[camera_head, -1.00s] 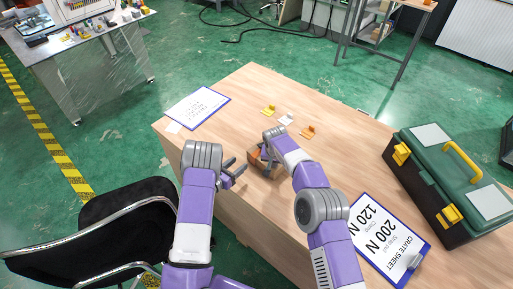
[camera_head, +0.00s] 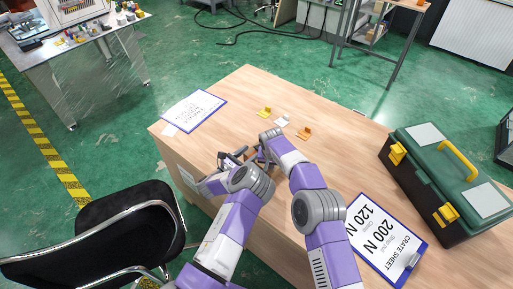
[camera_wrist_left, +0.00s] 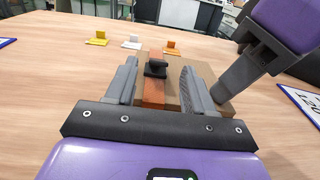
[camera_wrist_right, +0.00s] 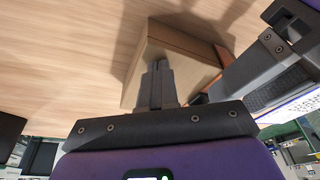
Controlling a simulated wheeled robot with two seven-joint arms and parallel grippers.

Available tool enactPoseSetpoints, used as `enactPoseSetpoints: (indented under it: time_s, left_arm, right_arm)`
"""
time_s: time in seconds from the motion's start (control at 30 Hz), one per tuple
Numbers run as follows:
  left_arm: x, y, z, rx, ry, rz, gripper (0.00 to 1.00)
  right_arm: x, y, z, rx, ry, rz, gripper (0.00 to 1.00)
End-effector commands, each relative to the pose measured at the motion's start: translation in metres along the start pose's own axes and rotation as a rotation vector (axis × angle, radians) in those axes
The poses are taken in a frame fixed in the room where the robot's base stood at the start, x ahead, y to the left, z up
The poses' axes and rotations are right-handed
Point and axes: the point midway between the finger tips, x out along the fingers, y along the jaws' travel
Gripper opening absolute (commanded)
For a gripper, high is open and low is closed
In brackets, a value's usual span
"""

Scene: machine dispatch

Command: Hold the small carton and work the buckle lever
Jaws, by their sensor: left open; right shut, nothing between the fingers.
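The small brown carton (camera_wrist_left: 205,71) lies on the table in the left wrist view, with an orange strap (camera_wrist_left: 153,94) and a black buckle (camera_wrist_left: 156,68) on it. My left gripper (camera_wrist_left: 158,74) is open, its fingers on either side of the strap and buckle; I cannot tell whether they touch. My right gripper (camera_wrist_right: 157,68) is shut and empty, with its fingertips against or close beside the carton (camera_wrist_right: 183,48). In the head view my left gripper (camera_head: 233,157) and right gripper (camera_head: 264,138) mostly hide the carton.
Behind the carton lie yellow (camera_head: 264,113), white (camera_head: 282,121) and orange (camera_head: 304,133) small pieces. A clipboard (camera_head: 193,110) lies at the table's far left, the crate sheet (camera_head: 375,235) at the right. A green toolbox (camera_head: 445,165) stands farther right.

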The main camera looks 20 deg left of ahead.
Motion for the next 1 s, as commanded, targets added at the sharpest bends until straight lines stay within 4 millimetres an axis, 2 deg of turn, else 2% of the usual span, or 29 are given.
enactPoseSetpoints:
  time_s: [0.03,0.1,0.3,0.67,0.77,1.0]
  left_arm:
    - [0.011,-0.001,0.000,0.000,-0.002,-0.003,0.53]
    - [0.023,-0.001,-0.001,-0.001,-0.002,-0.002,0.53]
    - [0.045,0.000,-0.001,-0.001,-0.001,0.000,0.53]
    - [0.051,0.000,-0.001,-0.001,0.001,0.002,0.53]
    - [0.051,0.000,-0.001,-0.001,0.001,0.002,0.41]
    - [0.051,0.000,-0.001,-0.001,0.001,0.002,0.04]
  right_arm:
    - [0.009,0.002,0.007,-0.003,-0.020,0.008,0.00]
    - [0.009,0.002,0.007,-0.003,-0.020,0.008,0.00]
    - [0.009,0.002,0.007,-0.003,-0.020,0.008,0.00]
    - [0.009,0.002,0.007,-0.003,-0.020,0.008,0.00]
    - [0.009,0.002,0.007,-0.003,-0.020,0.008,0.00]
    - [0.009,0.002,0.007,-0.003,-0.020,0.008,0.00]
